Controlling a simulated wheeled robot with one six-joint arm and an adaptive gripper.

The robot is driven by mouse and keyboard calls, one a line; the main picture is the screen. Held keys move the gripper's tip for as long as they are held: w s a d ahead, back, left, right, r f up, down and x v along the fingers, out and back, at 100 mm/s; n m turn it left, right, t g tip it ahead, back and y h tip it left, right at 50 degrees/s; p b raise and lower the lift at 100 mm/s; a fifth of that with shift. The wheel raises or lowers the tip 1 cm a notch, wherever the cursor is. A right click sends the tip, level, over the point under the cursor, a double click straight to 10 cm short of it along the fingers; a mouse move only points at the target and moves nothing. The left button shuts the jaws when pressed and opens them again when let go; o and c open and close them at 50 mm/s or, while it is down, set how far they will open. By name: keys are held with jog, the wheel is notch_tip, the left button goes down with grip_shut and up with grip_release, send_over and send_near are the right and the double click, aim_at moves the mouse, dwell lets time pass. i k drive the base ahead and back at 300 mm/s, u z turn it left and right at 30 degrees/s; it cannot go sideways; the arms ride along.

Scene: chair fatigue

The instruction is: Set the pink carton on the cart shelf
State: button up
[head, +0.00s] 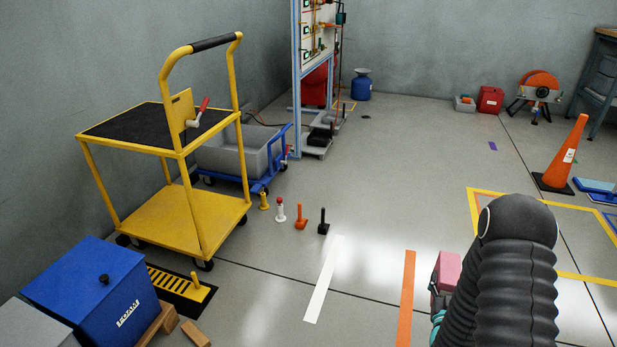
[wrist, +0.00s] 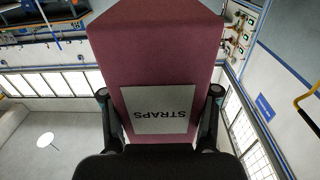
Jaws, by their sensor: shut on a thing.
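The pink carton (wrist: 155,60) fills the middle of the wrist view, with a pale label reading "STRAPS" upside down. My gripper (wrist: 160,95) is shut on it, one finger on each side. In the head view the carton (head: 447,268) shows only in part at the lower right, mostly hidden behind my dark arm. The yellow cart (head: 190,215) stands at the left, well apart from the carton. It has a black-matted top (head: 150,124) and a bare yellow lower shelf (head: 180,218).
A blue box (head: 85,285) and a slotted yellow floor piece (head: 175,288) lie in front of the cart. Several small posts (head: 300,216) stand right of it. A grey bin on a blue trolley (head: 240,155) is behind. An orange cone (head: 565,155) stands right. The middle floor is clear.

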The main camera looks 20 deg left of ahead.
aim_at(212, 221)
jog(key=i, duration=2.1)
jog(key=u, duration=2.95)
jog(key=i, duration=0.5)
